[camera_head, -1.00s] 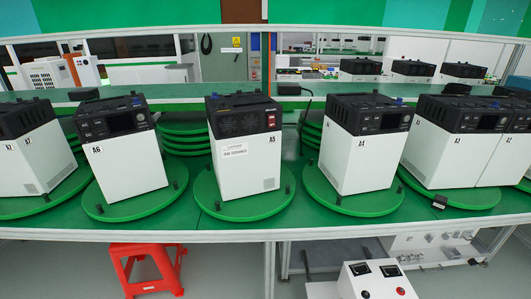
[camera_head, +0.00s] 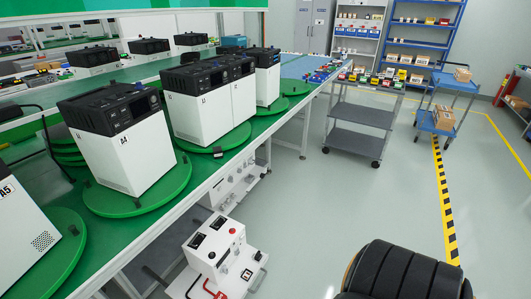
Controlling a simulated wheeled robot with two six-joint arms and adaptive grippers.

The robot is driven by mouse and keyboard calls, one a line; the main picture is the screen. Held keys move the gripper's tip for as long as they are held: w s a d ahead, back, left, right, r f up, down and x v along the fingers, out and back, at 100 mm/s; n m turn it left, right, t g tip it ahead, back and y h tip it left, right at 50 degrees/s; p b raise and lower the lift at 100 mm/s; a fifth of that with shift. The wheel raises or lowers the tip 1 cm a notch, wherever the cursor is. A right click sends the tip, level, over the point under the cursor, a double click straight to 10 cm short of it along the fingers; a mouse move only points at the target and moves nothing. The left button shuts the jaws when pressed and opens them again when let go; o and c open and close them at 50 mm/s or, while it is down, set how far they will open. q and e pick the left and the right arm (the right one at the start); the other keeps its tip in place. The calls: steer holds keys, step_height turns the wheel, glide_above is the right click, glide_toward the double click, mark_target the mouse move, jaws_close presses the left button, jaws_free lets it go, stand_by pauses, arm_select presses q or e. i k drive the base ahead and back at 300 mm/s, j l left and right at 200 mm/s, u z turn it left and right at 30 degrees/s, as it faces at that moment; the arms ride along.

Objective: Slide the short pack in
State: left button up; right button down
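Several white units with black tops stand on round green turntables along the green bench at left. The unit labelled A5 (camera_head: 22,240) is cut off at the left edge. The unit labelled A4 (camera_head: 124,160) stands beyond it, and two units side by side (camera_head: 207,116) share the turntable after that. Another unit (camera_head: 267,88) stands farther along. Small coloured packs (camera_head: 372,78) lie on a grey cart, and others (camera_head: 318,74) lie at the bench's far end. I cannot tell which is the short pack. Neither gripper shows.
A blue trolley (camera_head: 436,126) with cardboard boxes is at right, with shelves (camera_head: 420,42) behind. A white control box (camera_head: 222,258) stands low beside the bench. The grey floor (camera_head: 320,215) between is open.

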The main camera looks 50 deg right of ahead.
mark_target(214, 244)
steer(key=z, duration=1.2)
